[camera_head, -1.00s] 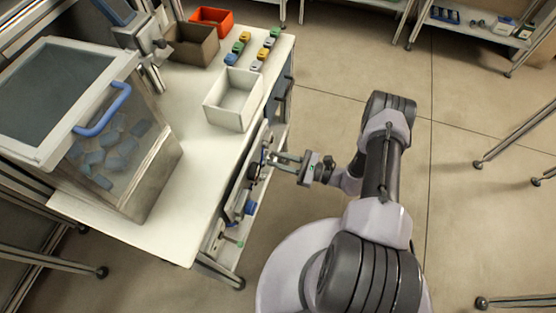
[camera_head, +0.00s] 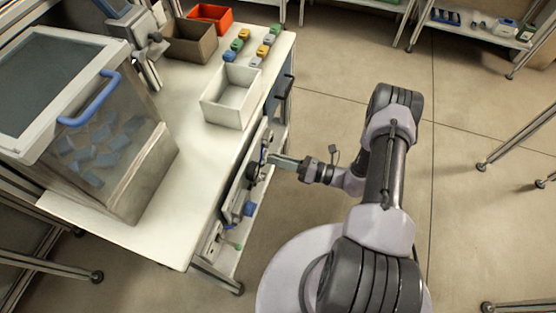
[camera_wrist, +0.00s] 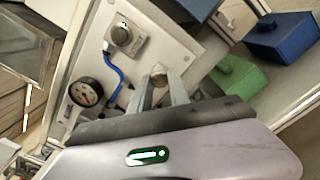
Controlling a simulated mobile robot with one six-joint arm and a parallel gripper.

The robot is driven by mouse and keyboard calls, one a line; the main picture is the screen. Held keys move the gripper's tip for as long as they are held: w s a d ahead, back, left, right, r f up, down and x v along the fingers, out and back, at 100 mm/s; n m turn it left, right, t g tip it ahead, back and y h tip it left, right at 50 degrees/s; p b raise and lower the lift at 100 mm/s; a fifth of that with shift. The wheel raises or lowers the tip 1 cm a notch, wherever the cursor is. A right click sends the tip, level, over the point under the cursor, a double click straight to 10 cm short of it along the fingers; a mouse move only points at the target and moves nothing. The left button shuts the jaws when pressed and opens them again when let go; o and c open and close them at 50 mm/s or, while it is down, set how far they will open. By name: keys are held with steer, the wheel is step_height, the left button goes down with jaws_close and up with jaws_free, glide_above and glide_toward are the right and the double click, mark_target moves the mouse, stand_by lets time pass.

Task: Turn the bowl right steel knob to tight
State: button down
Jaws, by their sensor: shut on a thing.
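A pale panel (camera_wrist: 190,48) on the bench side fills much of the wrist view. It carries a grey knob (camera_wrist: 121,35), a round dial gauge (camera_wrist: 86,91) and a blue hose (camera_wrist: 115,70). My gripper (camera_wrist: 160,82) has its two fingers closed around a small steel knob (camera_wrist: 158,69) on this panel. The fingers hide most of that knob, so its pointer or marks cannot be read. In the head view my gripper (camera_head: 270,160) reaches left to the panel, and the held knob is hidden there.
A white bench (camera_head: 190,215) stands above the panel, with an open white box (camera_head: 231,97) and a clear bin (camera_head: 125,165) on it. A green block (camera_wrist: 236,80) and a blue block (camera_wrist: 283,36) lie near the panel. Open floor is to the right.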

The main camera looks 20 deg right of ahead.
steer(key=shift+m, duration=1.1)
steer(key=c, duration=1.2)
jaws_free()
steer(key=shift+c, duration=0.2)
steer(key=p+v, duration=0.2)
steer(key=v, duration=1.5)
steer(key=shift+s+d, duration=0.15)
